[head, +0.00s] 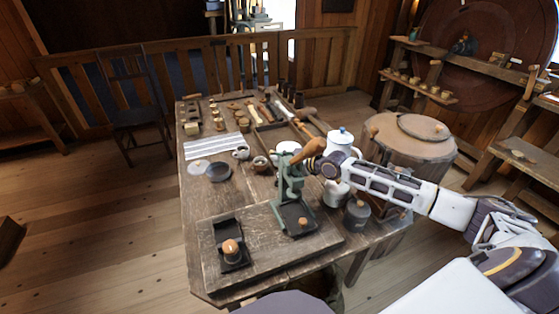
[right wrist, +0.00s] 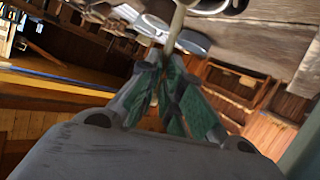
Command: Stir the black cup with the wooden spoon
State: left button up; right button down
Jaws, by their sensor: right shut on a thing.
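My right gripper (head: 313,165) reaches in from the right, behind the green press on the table. In the right wrist view its green-padded fingers (right wrist: 170,62) are closed on a thin pale shaft, which I take to be the handle of the wooden spoon (right wrist: 177,28). The spoon's far end is out of that view. A small dark cup (head: 261,164) stands left of the press and may be the black cup. The gripper is to its right, and I cannot tell whether the spoon touches it. My left gripper is not in view.
The green press (head: 286,183) stands on a wooden board (head: 215,275) at the table's front. A white pot (head: 341,140) and a grey canister (head: 357,214) are near my right arm. A dark shallow dish (head: 219,171) lies left. Several tools fill the table's back.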

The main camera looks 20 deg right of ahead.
jog(key=shift+r+p, duration=1.6)
jog(key=shift+r, duration=0.5)
jog(key=shift+r, duration=0.1)
jog(key=shift+r+p, duration=2)
jog(key=shift+r, duration=0.4)
